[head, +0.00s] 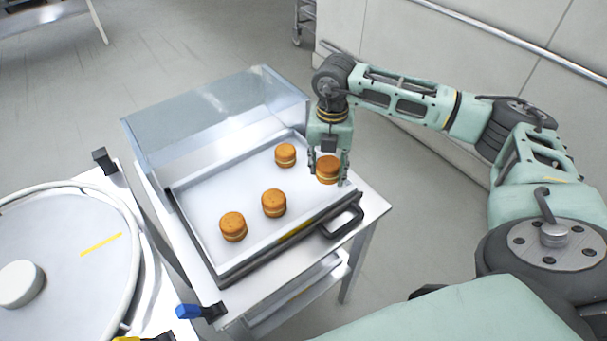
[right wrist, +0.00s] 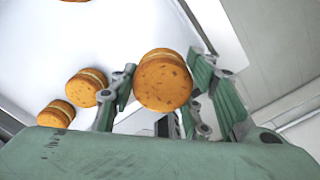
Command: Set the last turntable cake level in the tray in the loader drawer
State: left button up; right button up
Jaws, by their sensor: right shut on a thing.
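My right gripper (head: 329,172) is shut on a round orange-brown filled cake (head: 328,169) at the right end of the tray. In the right wrist view the held cake (right wrist: 163,80) sits between the fingers, its filling edge showing at the top. I cannot tell whether its underside touches the tray. The tray (head: 205,195) is pale with a dark rim and lies in the loader drawer (head: 235,272), which has a black handle. Three other cakes lie flat in it: one at the back (head: 285,155), one in the middle (head: 274,203), one at the left front (head: 233,226). My left gripper is not in view.
A clear raised cover (head: 215,110) stands behind the tray. The turntable (head: 70,245) at the left has a white hub (head: 20,284) and no cake on its visible part. A blue-tipped clamp (head: 200,311) sits near the drawer's front left corner.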

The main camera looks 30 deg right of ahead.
aim_at(310, 187)
jog(key=w+f, duration=0.1)
jog(key=w+a, duration=0.1)
jog(key=w+a+f+p, duration=0.1)
jog(key=w, duration=0.1)
jog(key=shift+a+f, duration=0.15)
jog(key=shift+f, duration=0.2)
notch_tip(310, 187, down, 3)
jog(key=shift+f+p, duration=0.1)
jog(key=shift+p, duration=0.5)
jog(key=shift+f, duration=0.45)
jog(key=shift+f, duration=0.1)
jog(key=o, duration=0.8)
jog(key=shift+c, duration=0.2)
